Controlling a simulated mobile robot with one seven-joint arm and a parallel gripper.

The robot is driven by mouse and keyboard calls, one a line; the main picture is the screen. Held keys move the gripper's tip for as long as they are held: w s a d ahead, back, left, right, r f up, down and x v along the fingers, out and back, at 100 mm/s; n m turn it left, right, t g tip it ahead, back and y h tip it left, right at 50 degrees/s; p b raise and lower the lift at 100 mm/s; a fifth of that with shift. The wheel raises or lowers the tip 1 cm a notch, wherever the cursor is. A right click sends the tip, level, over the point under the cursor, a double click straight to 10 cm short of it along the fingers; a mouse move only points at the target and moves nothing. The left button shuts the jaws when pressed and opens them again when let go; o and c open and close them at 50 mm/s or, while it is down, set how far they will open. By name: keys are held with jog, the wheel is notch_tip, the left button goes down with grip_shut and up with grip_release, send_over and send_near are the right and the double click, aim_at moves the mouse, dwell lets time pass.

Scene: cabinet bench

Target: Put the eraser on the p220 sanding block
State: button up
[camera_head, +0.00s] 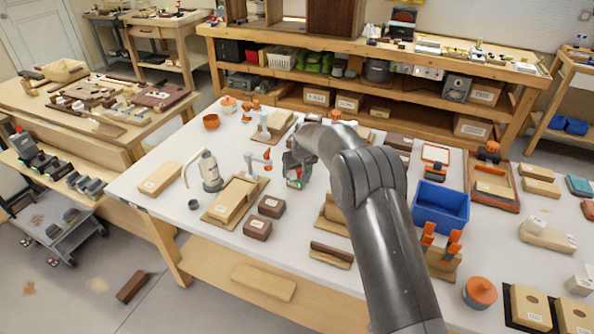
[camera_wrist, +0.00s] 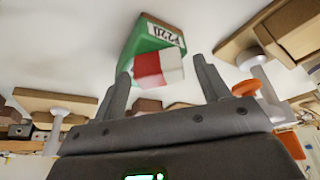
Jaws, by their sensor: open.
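The P220 sanding block (camera_wrist: 153,38) is green with a tan side and a white label reading P220. In the head view, the green block (camera_head: 293,183) is on the white table below my gripper (camera_head: 297,168), partly hidden by it. The eraser (camera_wrist: 158,68), red and white, overlaps the block's green face in the wrist view and appears to lie against or on it. My gripper (camera_wrist: 165,80) is open, with its fingers apart on either side of the eraser. I cannot tell whether either finger touches the eraser.
A white bottle-shaped tool (camera_head: 209,171) and a wooden block on a board (camera_head: 232,198) stand left of my gripper. Two dark brown blocks (camera_head: 264,217) lie nearer the front. A blue bin (camera_head: 441,205) stands right of my arm. Clear table shows at the left front.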

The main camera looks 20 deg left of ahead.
jog(key=v, duration=1.2)
jog(key=shift+r, duration=0.15)
jog(key=s+d+r+m, duration=0.1)
jog(key=s+d+r, duration=0.4)
jog(key=d, duration=0.5)
jog(key=s+d+r+m+t+h, duration=0.15)
jog(key=s+d+r, duration=0.25)
jog(key=d+r, duration=0.4)
jog(key=s+d+r+m, duration=0.2)
jog(key=s+d+r, duration=0.25)
jog(key=d, duration=0.65)
jog(key=s+d+f+m+h, duration=0.1)
jog(key=s+d+m, duration=0.1)
jog(key=s+d, duration=0.6)
jog(key=s+d+f+m, duration=0.1)
jog(key=s+d, duration=0.7)
jog(key=s, duration=0.8)
jog(key=shift+s+d+f+m+t+h, duration=0.15)
jog(key=shift+s+f+m+t+h, duration=0.25)
jog(key=shift+m, duration=0.35)
